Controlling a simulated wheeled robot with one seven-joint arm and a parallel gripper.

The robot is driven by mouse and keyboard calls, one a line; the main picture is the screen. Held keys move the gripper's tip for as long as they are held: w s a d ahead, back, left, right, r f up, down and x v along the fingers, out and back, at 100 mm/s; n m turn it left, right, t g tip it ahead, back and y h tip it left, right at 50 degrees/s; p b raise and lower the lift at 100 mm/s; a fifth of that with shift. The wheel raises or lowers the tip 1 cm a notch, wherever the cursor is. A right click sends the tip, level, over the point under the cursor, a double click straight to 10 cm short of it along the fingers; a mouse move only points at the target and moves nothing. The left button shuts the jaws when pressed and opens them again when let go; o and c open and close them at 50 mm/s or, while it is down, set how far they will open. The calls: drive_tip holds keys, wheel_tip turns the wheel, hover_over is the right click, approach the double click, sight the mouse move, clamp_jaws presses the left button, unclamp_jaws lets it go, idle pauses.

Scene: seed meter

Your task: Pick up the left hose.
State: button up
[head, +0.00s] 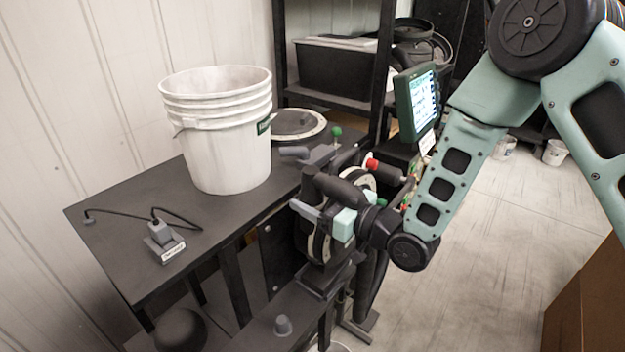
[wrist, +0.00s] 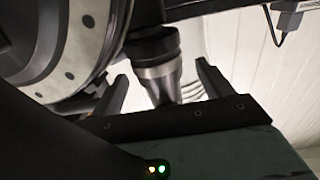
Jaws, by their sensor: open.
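In the wrist view a short tube-like piece (wrist: 160,76), with a black collar and a shiny grey lower part, stands between the two fingers of my gripper (wrist: 162,82). It looks like a hose end, but I cannot tell for sure that it is the left hose. The fingers are apart, one on each side of it, with a gap showing. In the head view my gripper (head: 312,206) is at the near side of the round seed meter (head: 322,240), beside the table. My wrist and the meter's parts hide most of the hose there.
A white bucket (head: 215,140) stands on the dark table (head: 120,245). A corded grey plug block (head: 165,240) lies left of it. A lit monitor (head: 417,103) stands right of the meter. A brown box (head: 590,300) is at lower right; floor between is clear.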

drive_tip(key=shift+w+a, duration=0.45)
drive_tip(key=shift+a, duration=0.1)
drive_tip(key=c, duration=1.2)
drive_tip(key=shift+c, duration=0.2)
drive_tip(key=shift+r, duration=0.1)
